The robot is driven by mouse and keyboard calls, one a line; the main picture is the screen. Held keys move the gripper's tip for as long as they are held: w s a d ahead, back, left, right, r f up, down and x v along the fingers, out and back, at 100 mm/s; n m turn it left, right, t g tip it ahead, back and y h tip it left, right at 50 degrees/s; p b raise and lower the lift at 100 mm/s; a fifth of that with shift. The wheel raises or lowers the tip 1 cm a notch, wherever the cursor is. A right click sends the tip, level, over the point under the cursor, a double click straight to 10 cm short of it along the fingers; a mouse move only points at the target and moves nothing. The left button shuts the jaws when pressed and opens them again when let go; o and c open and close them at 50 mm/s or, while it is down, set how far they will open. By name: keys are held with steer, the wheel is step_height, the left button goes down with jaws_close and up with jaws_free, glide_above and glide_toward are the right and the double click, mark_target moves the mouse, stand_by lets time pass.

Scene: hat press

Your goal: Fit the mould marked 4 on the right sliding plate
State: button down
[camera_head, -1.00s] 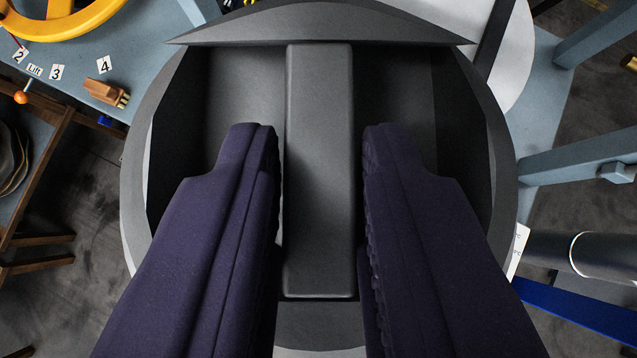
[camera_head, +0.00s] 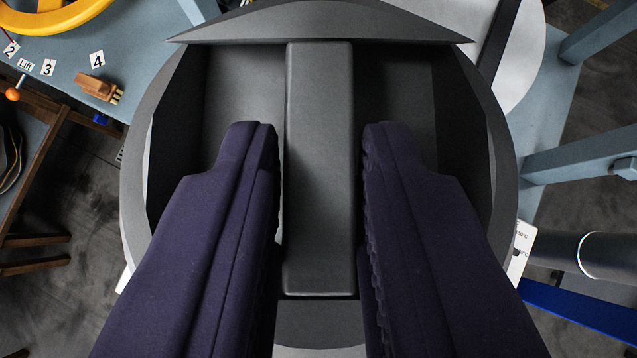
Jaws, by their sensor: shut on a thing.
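A large round dark grey mould (camera_head: 143,210) fills the middle of the head camera view. A raised grey grip bar (camera_head: 319,160) runs across its hollow. My gripper (camera_head: 320,150) has its two dark purple fingers on either side of this bar and is shut on it. The mould hides most of what lies below it. No number mark shows on the mould from here. A white round surface (camera_head: 525,75) shows beyond the mould at the upper right; I cannot tell if it is the right sliding plate.
At the upper left, a blue-grey table (camera_head: 150,45) carries labels 2, 3, 4 and "Lift", a yellow ring (camera_head: 60,18) and a wooden brush (camera_head: 97,87). Blue-grey frame bars (camera_head: 580,160) and a dark cylinder (camera_head: 605,255) stand at the right. A wooden stand (camera_head: 35,180) is at the left.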

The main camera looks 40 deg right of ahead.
steer(key=shift+f, duration=0.1)
steer(key=shift+f+b, duration=1.25)
steer(key=shift+b, duration=0.2)
steer(key=shift+f+b, duration=0.6)
steer(key=shift+b, duration=0.35)
stand_by(0.4)
steer(key=c, duration=1)
jaws_free()
steer(key=shift+o, duration=0.6)
steer(key=shift+s+f, duration=0.1)
steer(key=shift+f, duration=0.05)
steer(key=p+v, duration=0.2)
steer(key=v, duration=0.6)
